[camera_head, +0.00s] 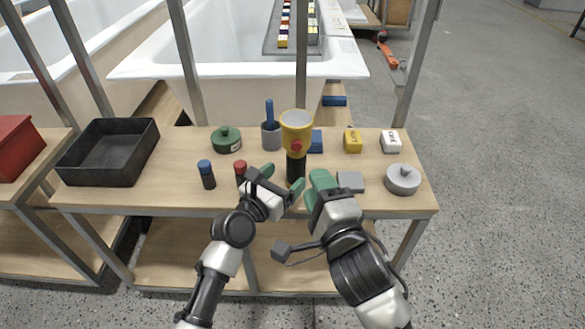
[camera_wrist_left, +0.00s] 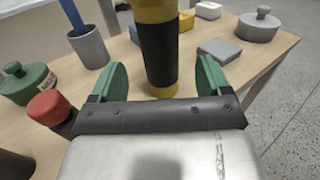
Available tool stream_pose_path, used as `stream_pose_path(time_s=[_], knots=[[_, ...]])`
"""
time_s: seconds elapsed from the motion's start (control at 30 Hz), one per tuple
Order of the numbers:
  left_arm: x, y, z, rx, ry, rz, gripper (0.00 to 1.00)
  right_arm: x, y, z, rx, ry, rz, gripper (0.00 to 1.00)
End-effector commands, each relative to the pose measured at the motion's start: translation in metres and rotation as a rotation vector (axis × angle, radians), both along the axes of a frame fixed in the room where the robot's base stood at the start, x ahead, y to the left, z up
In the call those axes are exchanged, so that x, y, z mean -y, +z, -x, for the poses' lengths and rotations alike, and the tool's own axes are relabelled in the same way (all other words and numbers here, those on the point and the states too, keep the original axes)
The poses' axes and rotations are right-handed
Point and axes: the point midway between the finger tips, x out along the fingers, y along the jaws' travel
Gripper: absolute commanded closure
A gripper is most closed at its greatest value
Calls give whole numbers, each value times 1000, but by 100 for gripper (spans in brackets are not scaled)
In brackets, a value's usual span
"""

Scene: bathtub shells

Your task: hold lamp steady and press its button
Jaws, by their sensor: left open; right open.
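The lamp (camera_head: 296,128) stands upright on the wooden bench, with a yellow head and a black handle; a red button (camera_head: 296,146) faces me on its head. In the left wrist view the lower part of the lamp (camera_wrist_left: 158,50) shows; its head and button are out of frame. My left gripper (camera_head: 283,180) is open at the lamp's handle. In the left wrist view the green fingers of this gripper (camera_wrist_left: 163,78) are on either side of the handle, with gaps visible. My right gripper (camera_head: 321,180) is open and empty, just right of the handle, below the button.
A red-topped cylinder (camera_head: 240,169) is close left of my left gripper. A grey block (camera_head: 350,181) and a grey lidded pot (camera_head: 402,180) lie right of my right gripper. A grey cup (camera_head: 271,135) and a blue block (camera_head: 316,141) are behind. A black tray (camera_head: 108,160) is far left.

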Motion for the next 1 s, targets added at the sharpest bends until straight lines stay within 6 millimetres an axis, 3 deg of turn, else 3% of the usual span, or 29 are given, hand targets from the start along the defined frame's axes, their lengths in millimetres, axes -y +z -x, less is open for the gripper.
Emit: stream_pose_path(time_s=[0.3, 0.7, 1.0], knots=[[25, 0, -37, -1, -1, -2, 22, 0, 0, 0, 0, 0, 0, 57], [28, -1, -42, 0, 1, -1, 22, 0, 0, 0, 0, 0, 0, 57], [28, -1, -42, -1, 0, -2, 68, 0, 0, 0, 0, 0, 0, 57]])
